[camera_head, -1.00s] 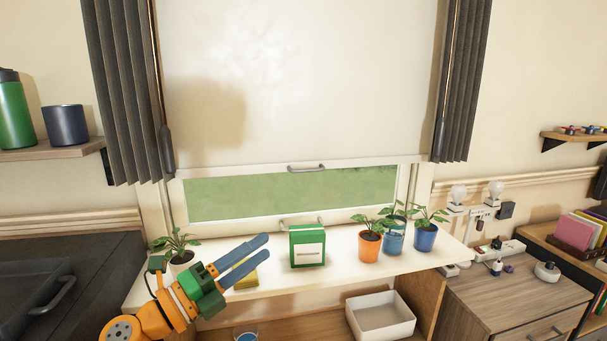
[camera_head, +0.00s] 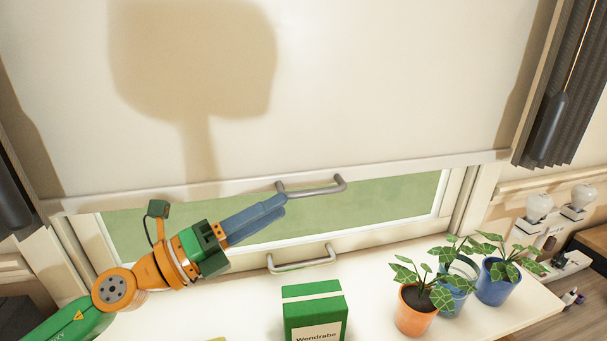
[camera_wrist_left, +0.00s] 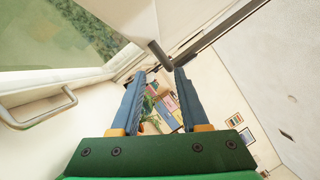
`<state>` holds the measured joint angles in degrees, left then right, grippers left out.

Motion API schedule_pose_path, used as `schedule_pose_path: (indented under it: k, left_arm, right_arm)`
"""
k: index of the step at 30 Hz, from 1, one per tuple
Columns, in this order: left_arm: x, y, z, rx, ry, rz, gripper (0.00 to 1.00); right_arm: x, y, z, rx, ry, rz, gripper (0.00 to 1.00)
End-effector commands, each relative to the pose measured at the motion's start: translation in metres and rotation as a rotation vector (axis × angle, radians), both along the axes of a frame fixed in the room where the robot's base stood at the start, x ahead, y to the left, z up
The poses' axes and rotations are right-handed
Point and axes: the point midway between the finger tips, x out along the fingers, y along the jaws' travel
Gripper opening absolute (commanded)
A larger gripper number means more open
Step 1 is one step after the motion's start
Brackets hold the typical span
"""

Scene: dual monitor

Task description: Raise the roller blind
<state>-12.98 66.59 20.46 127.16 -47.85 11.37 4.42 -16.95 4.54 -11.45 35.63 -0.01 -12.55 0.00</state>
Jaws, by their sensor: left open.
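The pale roller blind (camera_head: 380,80) hangs over most of the window, and its white bottom bar (camera_head: 420,168) leaves a strip of glass below. A grey handle (camera_head: 322,190) is fixed on the bar. My left gripper (camera_head: 281,204) is open, with its blue fingertips at the left end of the handle. In the left wrist view the open fingers (camera_wrist_left: 158,76) show a gap, and the dark handle (camera_wrist_left: 158,54) lies just beyond the tips. I cannot tell whether they touch it. My right gripper is not in view.
A second handle (camera_head: 302,260) is on the window frame below. A green box (camera_head: 314,310) and plants in an orange pot (camera_head: 415,312) and blue pots (camera_head: 494,284) stand on the white sill. Dark curtains (camera_head: 572,90) hang at the sides.

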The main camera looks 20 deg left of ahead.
Motion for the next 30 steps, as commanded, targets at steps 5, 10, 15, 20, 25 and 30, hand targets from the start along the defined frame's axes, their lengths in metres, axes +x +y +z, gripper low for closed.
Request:
schedule_pose_path:
  k: [5,10,15,20,25,30]
  left_arm:
    - [0.01,-0.007,0.009,-0.004,-0.004,0.0,0.45]
    - [0.026,-0.017,0.017,-0.006,-0.004,0.005,0.45]
    - [0.042,-0.031,0.02,-0.005,-0.003,0.002,0.45]
    - [0.052,-0.039,0.018,-0.003,-0.001,0.002,0.45]
    - [0.055,-0.042,0.015,-0.001,-0.001,0.0,0.45]
    - [0.054,-0.042,0.014,0.0,0.0,0.001,0.39]
  right_arm:
    - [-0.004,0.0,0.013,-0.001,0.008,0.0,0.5]
    - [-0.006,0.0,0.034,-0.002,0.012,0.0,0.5]
    - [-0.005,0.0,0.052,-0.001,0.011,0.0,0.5]
    - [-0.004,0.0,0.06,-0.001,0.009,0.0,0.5]
    - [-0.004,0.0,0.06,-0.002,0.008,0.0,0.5]
    - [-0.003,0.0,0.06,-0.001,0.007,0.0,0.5]
